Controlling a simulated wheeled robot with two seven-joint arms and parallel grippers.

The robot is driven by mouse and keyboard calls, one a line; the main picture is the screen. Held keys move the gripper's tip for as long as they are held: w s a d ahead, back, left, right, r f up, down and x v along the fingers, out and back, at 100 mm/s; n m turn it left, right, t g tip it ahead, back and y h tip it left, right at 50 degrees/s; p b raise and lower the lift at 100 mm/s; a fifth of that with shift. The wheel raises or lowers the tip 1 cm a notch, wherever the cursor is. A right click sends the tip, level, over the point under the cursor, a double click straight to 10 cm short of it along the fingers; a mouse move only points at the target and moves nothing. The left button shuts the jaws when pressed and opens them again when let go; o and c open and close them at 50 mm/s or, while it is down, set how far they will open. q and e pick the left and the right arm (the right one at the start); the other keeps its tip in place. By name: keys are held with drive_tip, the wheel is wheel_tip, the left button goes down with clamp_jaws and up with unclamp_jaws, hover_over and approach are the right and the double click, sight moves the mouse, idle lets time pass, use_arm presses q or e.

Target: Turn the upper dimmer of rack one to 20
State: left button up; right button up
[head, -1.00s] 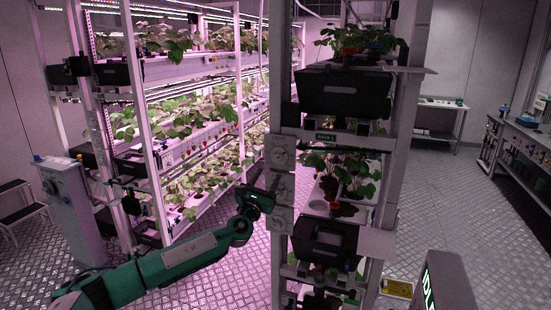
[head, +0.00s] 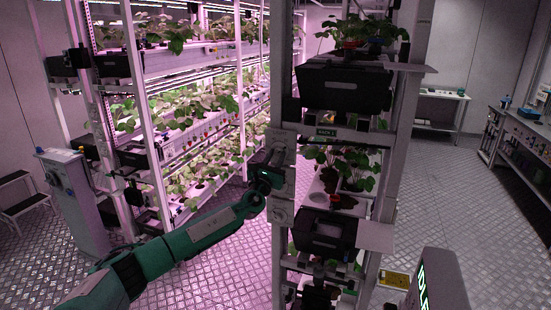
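The near rack (head: 402,150) stands right of centre, with a small green sign that seems to read "RACK 1" (head: 326,132). On its left post a column of pale dial plates faces me. The upper dimmer plate (head: 283,139) is partly covered by my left gripper, so its knob and setting cannot be read. A lower dial (head: 281,213) shows below the gripper. My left gripper (head: 273,167) is dark and lies right in front of the upper plate. I cannot tell whether its fingers touch the knob or how far apart they are. My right gripper is out of view.
Black boxes (head: 343,88) and strawberry plants (head: 345,167) fill the near rack. A long planted rack (head: 190,62) stands at the left, with a grey control cabinet (head: 75,200) in front. The metal floor (head: 225,285) between is clear. A workbench (head: 530,125) stands far right.

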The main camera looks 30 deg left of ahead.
use_arm(q)
drive_tip(key=c, duration=0.3)
drive_tip(key=shift+c, duration=0.2)
drive_tip(key=shift+n, duration=0.4)
